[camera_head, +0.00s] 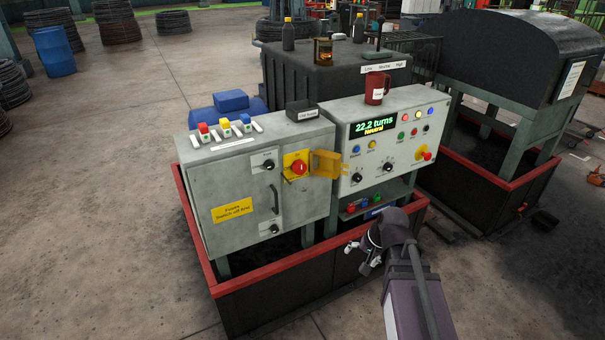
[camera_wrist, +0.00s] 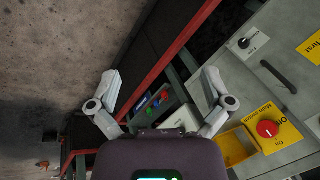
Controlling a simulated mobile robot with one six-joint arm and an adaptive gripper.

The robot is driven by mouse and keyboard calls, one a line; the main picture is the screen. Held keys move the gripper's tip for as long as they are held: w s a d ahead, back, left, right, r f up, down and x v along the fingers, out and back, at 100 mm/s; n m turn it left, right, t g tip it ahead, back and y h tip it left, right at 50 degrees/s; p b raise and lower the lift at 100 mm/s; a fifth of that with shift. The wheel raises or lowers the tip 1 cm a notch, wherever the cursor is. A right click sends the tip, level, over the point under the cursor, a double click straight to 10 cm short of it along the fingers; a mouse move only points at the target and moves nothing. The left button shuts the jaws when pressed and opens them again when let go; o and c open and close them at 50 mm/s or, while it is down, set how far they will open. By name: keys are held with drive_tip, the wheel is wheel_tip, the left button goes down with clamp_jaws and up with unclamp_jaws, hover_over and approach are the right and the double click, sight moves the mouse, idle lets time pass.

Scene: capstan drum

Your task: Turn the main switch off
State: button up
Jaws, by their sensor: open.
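The main switch (camera_head: 299,168) is a red rotary knob on a yellow plate, on the front of the grey cabinet (camera_head: 235,180). Its yellow cover (camera_head: 328,164) is swung open to the right. In the wrist view the knob (camera_wrist: 267,129) is at the lower right, labelled "Main switch", with an "On" mark beside it. The open cover (camera_wrist: 236,146) lies between the knob and my gripper. My gripper (camera_head: 360,257) is open and empty, below and to the right of the switch and apart from it. Its spread fingers (camera_wrist: 161,80) also show in the wrist view.
The grey control panel (camera_head: 355,118) on the right reads "22.2 turns, Neutral" and carries knobs, buttons and a red mug (camera_head: 376,88). A small shelf (camera_head: 364,207) with coloured items sits below it. A red-rimmed enclosure (camera_head: 262,274) surrounds the cabinet legs.

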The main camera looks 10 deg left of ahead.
drive_tip(key=w+a+m+t+y+b, duration=0.2)
drive_tip(key=w+a+m+y, duration=0.1)
drive_tip(key=w+a, duration=0.2)
drive_tip(key=m+t+y+b, duration=0.5)
drive_tip(key=m+t+b, duration=0.45)
drive_tip(key=m, duration=1.05)
approach(302, 169)
drive_tip(key=v, duration=0.3)
drive_tip(key=shift+s+a+t+p, duration=0.15)
drive_tip(key=shift+s+t+p, duration=0.05)
drive_tip(key=shift+t+p, duration=0.1)
drive_tip(key=shift+w, duration=0.1)
drive_tip(key=x, duration=1.3)
drive_tip(key=shift+w+a+f, duration=0.2)
drive_tip(key=shift+w, duration=0.05)
drive_tip(key=c, duration=1)
